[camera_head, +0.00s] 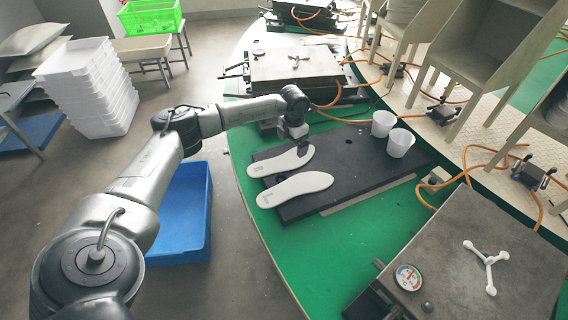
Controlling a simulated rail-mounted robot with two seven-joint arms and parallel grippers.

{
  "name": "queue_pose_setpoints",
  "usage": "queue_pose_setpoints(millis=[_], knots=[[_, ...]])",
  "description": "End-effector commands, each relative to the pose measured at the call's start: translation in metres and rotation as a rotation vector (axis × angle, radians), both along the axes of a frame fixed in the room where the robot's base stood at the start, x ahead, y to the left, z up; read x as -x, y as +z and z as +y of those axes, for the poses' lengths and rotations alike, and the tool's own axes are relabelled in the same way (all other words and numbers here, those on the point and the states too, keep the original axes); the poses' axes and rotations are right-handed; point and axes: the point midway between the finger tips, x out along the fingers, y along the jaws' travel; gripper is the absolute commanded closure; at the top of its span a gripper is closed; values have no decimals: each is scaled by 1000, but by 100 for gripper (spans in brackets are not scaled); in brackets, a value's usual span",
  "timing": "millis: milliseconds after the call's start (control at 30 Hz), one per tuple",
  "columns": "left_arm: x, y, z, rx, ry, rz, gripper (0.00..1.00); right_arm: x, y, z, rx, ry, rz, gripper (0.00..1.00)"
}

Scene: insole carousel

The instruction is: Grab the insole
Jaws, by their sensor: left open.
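Two pale insoles lie side by side on a dark flat plate (352,181) on the green carousel. The far insole (277,162) has its right end under my left gripper. The near insole (295,189) lies clear of it, closer to me. My left gripper (303,150) is open, pointing down at the right end of the far insole. I cannot tell whether its fingers touch the insole. My right gripper is not in view.
Two white cups (383,124) stand on the right part of the plate. A mould with a gauge (470,262) is at the lower right, another mould (296,68) behind. A blue bin (207,212) stands left of the carousel. White crates (88,85) are stacked farther left.

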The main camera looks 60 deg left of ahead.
Motion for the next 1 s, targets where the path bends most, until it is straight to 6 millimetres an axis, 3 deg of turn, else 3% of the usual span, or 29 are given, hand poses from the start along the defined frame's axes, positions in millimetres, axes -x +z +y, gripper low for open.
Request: queue_pose_setpoints(millis=[367, 700, 1000], knots=[[0, -19, -1, 1, -1, 1, 0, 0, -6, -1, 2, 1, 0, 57], [-3, -60, -3, 2, -1, 0, 0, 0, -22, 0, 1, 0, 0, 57], [-3, -64, -3, 1, -1, 0, 0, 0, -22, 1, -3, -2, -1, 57]])
